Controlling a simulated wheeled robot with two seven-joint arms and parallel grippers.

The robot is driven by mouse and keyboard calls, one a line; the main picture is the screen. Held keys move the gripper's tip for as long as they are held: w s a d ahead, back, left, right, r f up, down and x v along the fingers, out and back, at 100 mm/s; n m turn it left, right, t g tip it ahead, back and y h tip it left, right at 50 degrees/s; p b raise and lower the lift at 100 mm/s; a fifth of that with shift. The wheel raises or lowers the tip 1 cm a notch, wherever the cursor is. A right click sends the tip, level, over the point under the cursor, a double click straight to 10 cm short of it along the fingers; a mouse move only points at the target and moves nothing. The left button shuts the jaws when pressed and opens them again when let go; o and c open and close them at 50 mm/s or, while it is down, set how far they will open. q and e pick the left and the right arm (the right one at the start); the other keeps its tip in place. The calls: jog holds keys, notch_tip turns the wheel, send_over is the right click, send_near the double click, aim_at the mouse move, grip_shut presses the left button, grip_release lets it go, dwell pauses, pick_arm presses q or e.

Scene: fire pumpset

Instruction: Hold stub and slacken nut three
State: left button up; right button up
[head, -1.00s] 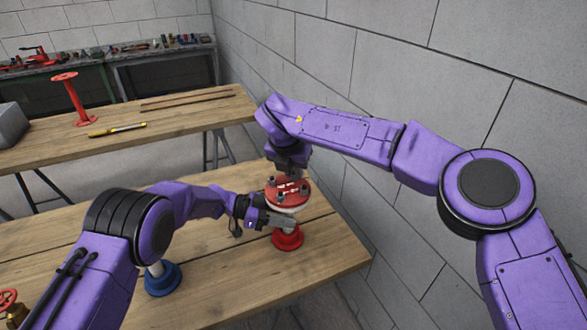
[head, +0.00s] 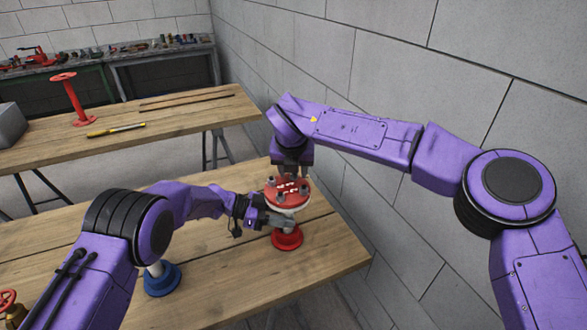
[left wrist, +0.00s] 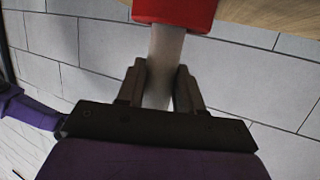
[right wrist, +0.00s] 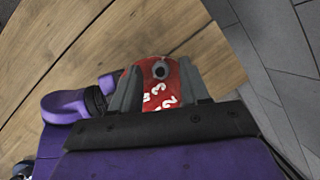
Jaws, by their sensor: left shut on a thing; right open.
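The stub has a red round base (head: 287,238) on the near wooden table, a grey pipe (left wrist: 164,55) and a red flange (head: 285,190) with white markings. It stands upright, with several dark nuts around the flange top. My left gripper (head: 275,220) is shut on the pipe, one finger on each side in the left wrist view (left wrist: 160,85). My right gripper (head: 291,173) is open just above the flange. In the right wrist view a dark nut (right wrist: 160,71) shows on the flange between its fingers; I cannot tell whether they touch it, or its number.
A blue base (head: 162,280) with a pale post stands at left on the near table (head: 230,290). A red handwheel (head: 8,300) is at the lower left. A block wall (head: 420,90) runs close along the right. A yellow tool (head: 116,130) lies on the far table.

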pick_arm(q)
jog(key=o, duration=1)
pick_arm(e)
jog(key=v, duration=1.2)
jog(key=shift+w, duration=0.1)
